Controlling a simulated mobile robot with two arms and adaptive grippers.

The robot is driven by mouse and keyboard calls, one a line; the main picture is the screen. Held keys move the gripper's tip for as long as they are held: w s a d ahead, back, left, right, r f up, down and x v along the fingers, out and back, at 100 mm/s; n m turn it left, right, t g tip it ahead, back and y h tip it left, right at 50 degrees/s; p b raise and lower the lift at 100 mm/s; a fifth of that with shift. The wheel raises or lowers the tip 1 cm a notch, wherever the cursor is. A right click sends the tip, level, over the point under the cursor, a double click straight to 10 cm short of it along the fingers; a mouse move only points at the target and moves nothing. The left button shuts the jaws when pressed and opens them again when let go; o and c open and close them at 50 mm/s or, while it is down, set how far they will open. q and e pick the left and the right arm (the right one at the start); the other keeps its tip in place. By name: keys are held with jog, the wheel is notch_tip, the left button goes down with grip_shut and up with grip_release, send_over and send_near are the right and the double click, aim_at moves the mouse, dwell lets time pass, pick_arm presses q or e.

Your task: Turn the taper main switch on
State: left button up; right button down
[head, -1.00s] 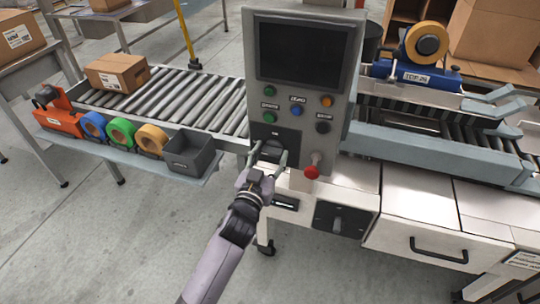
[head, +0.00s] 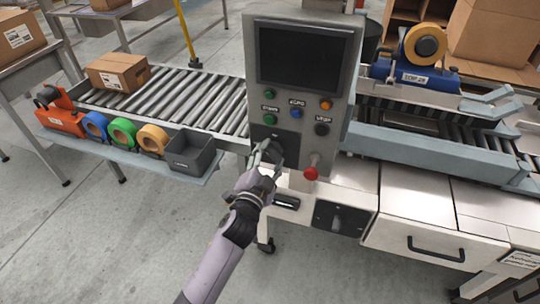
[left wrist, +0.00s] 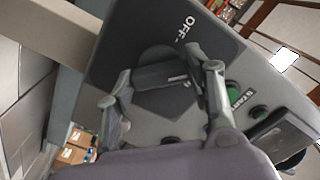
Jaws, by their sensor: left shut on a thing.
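A dark rotary switch (left wrist: 152,60) with a bar-shaped handle sits on a black plate marked OFF in the left wrist view. In the head view this switch (head: 274,147) is low on the grey control panel (head: 338,112), below the green buttons. My left gripper (head: 268,158) is at the switch, its fingers on either side of the handle and shut on it; it also shows in the left wrist view (left wrist: 165,84). The fingers partly hide the handle. My right gripper is not in view.
A red mushroom button (head: 311,173) is just right of my gripper. A second rotary switch (head: 338,222) is on the cabinet below. A grey bin (head: 189,152) and tape rolls are to the left; a roller conveyor (head: 190,98) runs behind.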

pick_arm(q)
jog(key=m, duration=0.4)
jog(key=shift+m, duration=0.3)
jog(key=m+p, duration=0.1)
jog(key=m, duration=0.3)
jog(key=shift+m, duration=0.3)
jog(key=o, duration=1.2)
jog(key=shift+c, duration=0.2)
jog(key=shift+s, duration=0.1)
jog(key=v, duration=1.2)
